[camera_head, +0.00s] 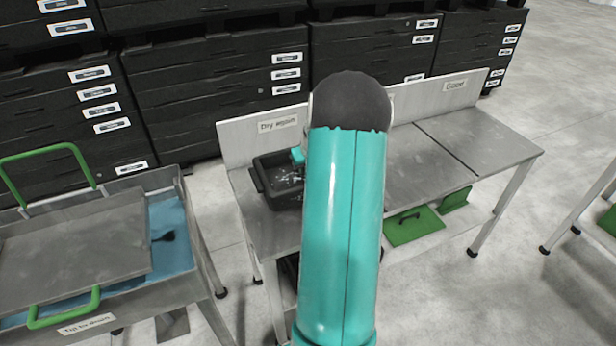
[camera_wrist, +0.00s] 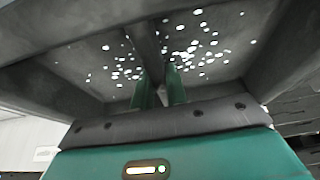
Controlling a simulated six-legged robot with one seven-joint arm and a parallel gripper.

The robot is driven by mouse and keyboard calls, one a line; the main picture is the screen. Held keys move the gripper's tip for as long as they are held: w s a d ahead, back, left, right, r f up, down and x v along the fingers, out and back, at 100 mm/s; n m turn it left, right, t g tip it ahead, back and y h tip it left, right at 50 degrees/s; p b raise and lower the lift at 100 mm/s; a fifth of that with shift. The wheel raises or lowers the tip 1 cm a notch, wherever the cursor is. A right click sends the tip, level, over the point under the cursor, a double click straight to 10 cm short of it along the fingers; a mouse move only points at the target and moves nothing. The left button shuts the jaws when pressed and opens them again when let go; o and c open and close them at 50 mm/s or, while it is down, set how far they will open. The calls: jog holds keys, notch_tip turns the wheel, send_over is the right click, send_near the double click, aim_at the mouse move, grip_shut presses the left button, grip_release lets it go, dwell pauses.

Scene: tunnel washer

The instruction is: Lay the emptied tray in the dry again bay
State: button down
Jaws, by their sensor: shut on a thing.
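A dark grey tray (camera_head: 262,178) with white specks inside is at the "Dry again" bay (camera_head: 243,187), over its grey top. I cannot tell whether it rests on the surface or hangs just above it. A teal part of my gripper (camera_head: 297,155) shows at the tray's far side; my arm hides the tray's right part. In the wrist view my gripper (camera_wrist: 160,88) has its two teal fingers closed on a dark upright strip in the middle of the tray (camera_wrist: 215,65). White specks lie on both sides of the strip.
A "Good" bay (camera_head: 470,138) lies to the right with a clear top. At left, a metal basin (camera_head: 185,235) holds blue liquid and a lid with green handles (camera_head: 80,245). Black drawer cabinets (camera_head: 215,85) stand behind. Green panels (camera_head: 412,227) are beneath the bench.

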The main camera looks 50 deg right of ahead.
jog(key=shift+w+d+f, duration=0.2)
jog(key=shift+d+f, duration=0.7)
jog(key=shift+f, duration=0.15)
jog(key=shift+d+f, duration=0.1)
jog(key=shift+f, duration=1.45)
jog(key=shift+f, duration=0.15)
jog(key=c, duration=1.4)
grip_release()
